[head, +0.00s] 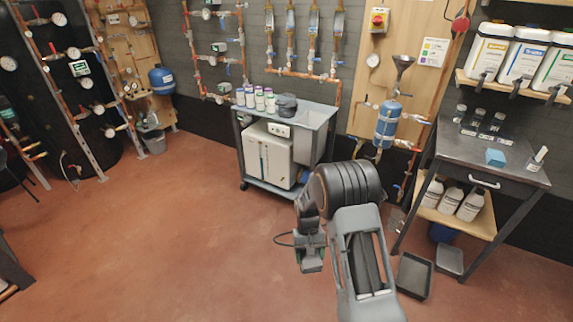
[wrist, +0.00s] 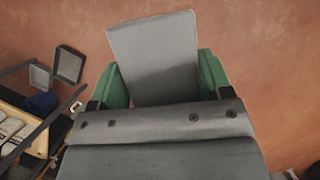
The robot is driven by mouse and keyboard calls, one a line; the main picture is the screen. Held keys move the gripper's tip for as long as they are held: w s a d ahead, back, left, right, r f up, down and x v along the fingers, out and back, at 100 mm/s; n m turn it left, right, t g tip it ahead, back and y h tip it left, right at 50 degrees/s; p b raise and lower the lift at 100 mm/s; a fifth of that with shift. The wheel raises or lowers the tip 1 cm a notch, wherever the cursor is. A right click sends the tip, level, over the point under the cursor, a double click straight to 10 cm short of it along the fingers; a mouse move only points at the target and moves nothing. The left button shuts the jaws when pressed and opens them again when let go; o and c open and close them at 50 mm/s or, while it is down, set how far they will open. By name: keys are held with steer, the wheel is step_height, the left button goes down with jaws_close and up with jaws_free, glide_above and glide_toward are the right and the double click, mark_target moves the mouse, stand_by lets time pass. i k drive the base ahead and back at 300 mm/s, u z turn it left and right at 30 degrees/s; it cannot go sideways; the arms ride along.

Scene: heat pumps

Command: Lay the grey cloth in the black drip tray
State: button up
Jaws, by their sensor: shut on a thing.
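The grey cloth (wrist: 155,45) is a flat sheet between the green fingers of my gripper (wrist: 163,80) in the wrist view. My gripper is shut on it, and the cloth sticks out past the fingertips. In the head view my gripper (head: 311,248) hangs over open floor, left of the trays; I cannot clearly tell the cloth from the gripper there. The black drip tray (head: 414,275) lies on the floor left of the workbench, and its inside looks empty. It also shows at the upper left of the wrist view (wrist: 70,65).
A smaller grey tray (head: 450,260) lies right of the black one. A dark workbench (head: 478,165) with white bottles (head: 447,201) on its lower shelf stands at the right. A grey cart (head: 316,112) stands at the back. The red floor (head: 150,240) at left is clear.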

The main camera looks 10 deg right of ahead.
mark_target(412, 281)
steer(key=z, duration=0.8)
steer(key=k, duration=1.3)
steer(key=z, duration=0.65)
steer(key=i, duration=0.8)
steer(key=z, duration=0.7)
steer(key=i, duration=1)
steer(key=u, duration=0.9)
steer(key=i, duration=0.95)
steer(key=u, duration=0.9)
